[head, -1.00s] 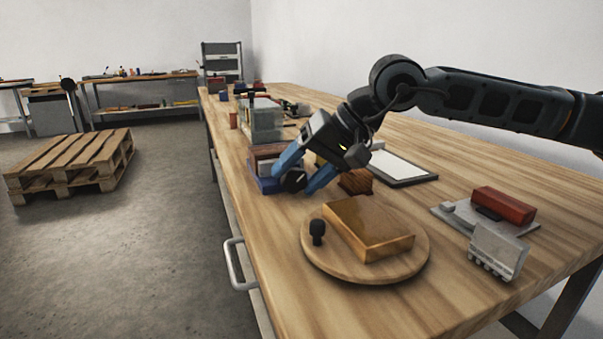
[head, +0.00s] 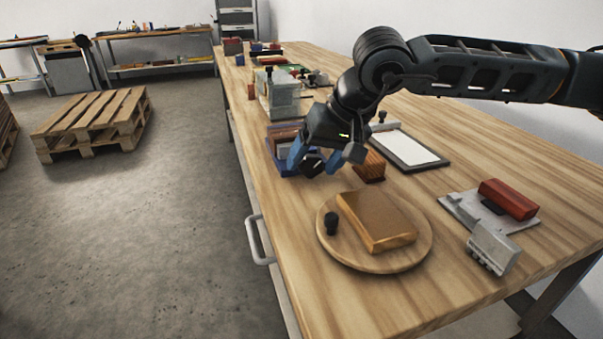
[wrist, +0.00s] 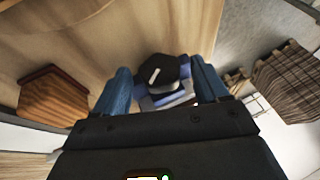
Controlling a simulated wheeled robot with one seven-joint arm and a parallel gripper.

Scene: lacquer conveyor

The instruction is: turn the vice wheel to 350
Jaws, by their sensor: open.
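The blue vice (head: 272,153) stands near the left edge of the workbench, with a reddish-brown block and a pale piece at its top. Its dark wheel (head: 312,165) is at the near side. My gripper (head: 315,161) is open, with its blue fingers on either side of the wheel. In the wrist view the wheel (wrist: 168,73) has a white mark on its dark face and sits between the spread fingers of my gripper (wrist: 160,68). I cannot tell whether either finger touches it. No scale or number is readable. My gripper hides part of the vice.
A round wooden board (head: 335,255) with a golden-brown block (head: 375,222) and a small black knob is close in front. A brown ribbed block (head: 370,167) and a framed white sheet (head: 408,148) are to the right. A grey fixture (head: 492,248) stands farther right.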

